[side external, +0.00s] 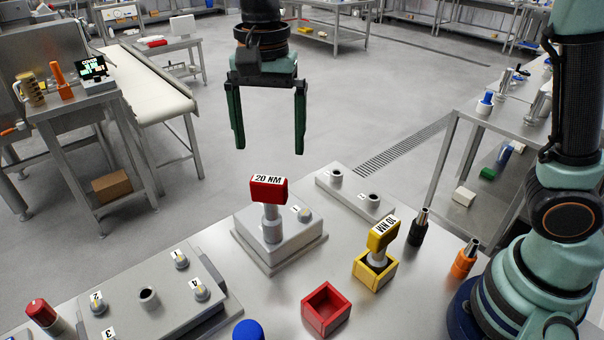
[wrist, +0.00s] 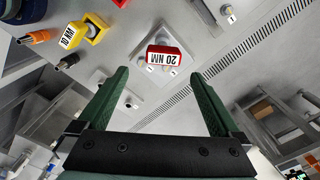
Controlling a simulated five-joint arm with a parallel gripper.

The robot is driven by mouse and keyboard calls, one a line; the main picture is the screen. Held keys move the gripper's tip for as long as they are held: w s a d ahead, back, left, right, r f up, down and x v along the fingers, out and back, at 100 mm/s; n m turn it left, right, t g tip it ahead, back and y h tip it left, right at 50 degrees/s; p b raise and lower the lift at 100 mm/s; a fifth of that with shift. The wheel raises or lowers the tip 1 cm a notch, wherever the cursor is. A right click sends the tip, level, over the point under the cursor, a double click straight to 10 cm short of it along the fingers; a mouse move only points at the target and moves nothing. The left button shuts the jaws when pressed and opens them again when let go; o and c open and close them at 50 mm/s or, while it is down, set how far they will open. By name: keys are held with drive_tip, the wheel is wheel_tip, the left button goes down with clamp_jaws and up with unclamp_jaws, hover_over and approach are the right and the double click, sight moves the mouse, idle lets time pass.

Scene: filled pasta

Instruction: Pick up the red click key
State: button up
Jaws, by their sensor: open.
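The red click key (side external: 268,190), marked "20 NM", stands upright on its grey shaft in a grey block (side external: 280,242) with a small knob beside it. In the wrist view the red key (wrist: 165,58) shows beyond and between my fingertips. My gripper (side external: 270,143) is open and empty, with its green fingers pointing down. It is above the key and apart from it. In the wrist view my gripper (wrist: 163,78) has its fingers spread wide. The yellow key (side external: 383,234), marked "10 NM", stands in a yellow square holder (side external: 375,272).
An empty red square holder (side external: 326,309) sits at the front of the steel table. A grey plate with holes (side external: 355,195) lies behind. A numbered grey block (side external: 150,297) is at left. Black (side external: 418,228) and orange (side external: 465,259) handled tools stand at right. A blue round thing (side external: 248,330) is at the front edge.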

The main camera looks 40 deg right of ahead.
wheel_tip(320, 180, down, 7)
drive_tip(key=shift+r, duration=0.15)
drive_tip(key=shift+w+a+f, duration=0.1)
drive_tip(key=shift+f, duration=1.25)
drive_tip(key=shift+w+a+f, duration=0.1)
drive_tip(key=shift+f, duration=1.25)
drive_tip(key=shift+r, duration=0.1)
clamp_jaws()
wheel_tip(320, 180, up, 20)
drive_tip(key=n, duration=0.2)
hover_over(270, 194)
drive_tip(key=w, duration=0.1)
drive_tip(key=f, duration=1.3)
drive_tip(key=shift+w+d, duration=0.1)
drive_tip(key=shift+d, duration=0.25)
